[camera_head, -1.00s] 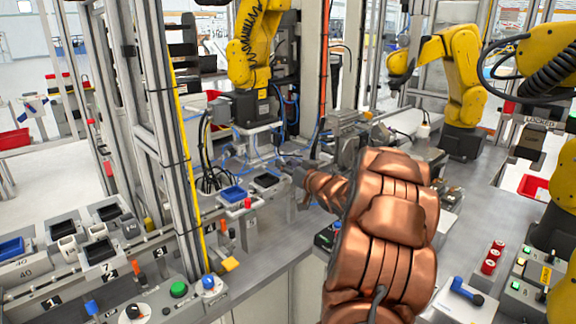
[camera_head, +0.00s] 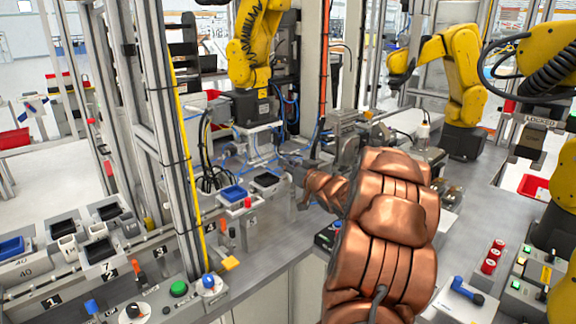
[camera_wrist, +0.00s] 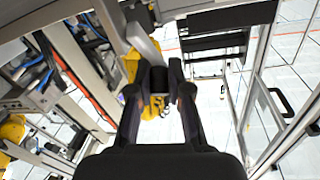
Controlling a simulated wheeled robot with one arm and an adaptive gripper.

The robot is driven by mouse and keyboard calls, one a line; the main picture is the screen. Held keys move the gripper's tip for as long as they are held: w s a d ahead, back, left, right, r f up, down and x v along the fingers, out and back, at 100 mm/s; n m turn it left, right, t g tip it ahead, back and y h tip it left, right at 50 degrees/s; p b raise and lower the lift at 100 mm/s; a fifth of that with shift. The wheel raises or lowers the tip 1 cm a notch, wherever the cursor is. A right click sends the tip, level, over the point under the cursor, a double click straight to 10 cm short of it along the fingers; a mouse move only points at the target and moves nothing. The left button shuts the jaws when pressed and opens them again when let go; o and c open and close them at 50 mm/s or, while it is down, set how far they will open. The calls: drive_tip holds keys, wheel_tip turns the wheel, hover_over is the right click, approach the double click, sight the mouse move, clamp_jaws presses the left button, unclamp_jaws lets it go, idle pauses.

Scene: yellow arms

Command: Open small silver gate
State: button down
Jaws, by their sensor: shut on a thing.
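My gripper (camera_wrist: 158,88) shows in the wrist view with its two dark fingers close together. A short silver-grey bar (camera_wrist: 143,42) lies right at the fingertips and runs up and to the left; it looks like part of the small silver gate, and the fingers appear closed on it. The dark gap between the fingers hides the exact contact. In the head view my gripper (camera_head: 294,166) is small, past the end of my copper-coloured arm, over the grey worktop near the upright column. The gate's full outline cannot be made out there.
A yellow robot arm (camera_head: 250,50) stands behind my gripper, and another (camera_head: 455,75) stands to the right. A tall aluminium post (camera_head: 168,130) rises farther left.

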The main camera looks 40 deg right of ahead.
drive_tip(key=shift+s+f+t+b, duration=0.3)
drive_tip(key=shift+t+b, duration=0.1)
drive_tip(key=shift+b, duration=0.5)
drive_tip(key=s+t+b, duration=0.1)
drive_tip(key=b, duration=0.1)
drive_tip(key=shift+m+t+h+b, duration=0.3)
drive_tip(key=shift+t+h+b, duration=0.1)
drive_tip(key=shift+s+r+t+b, duration=0.15)
drive_tip(key=shift+r+t+b, duration=0.05)
drive_tip(key=shift+t+b, duration=0.35)
drive_tip(key=shift+s+d+r+t, duration=0.1)
drive_tip(key=shift+s+r+t, duration=0.05)
drive_tip(key=shift+r+t, duration=0.1)
drive_tip(key=c, duration=1.1)
unclamp_jaws()
drive_tip(key=shift+f, duration=0.1)
drive_tip(key=v, duration=1.2)
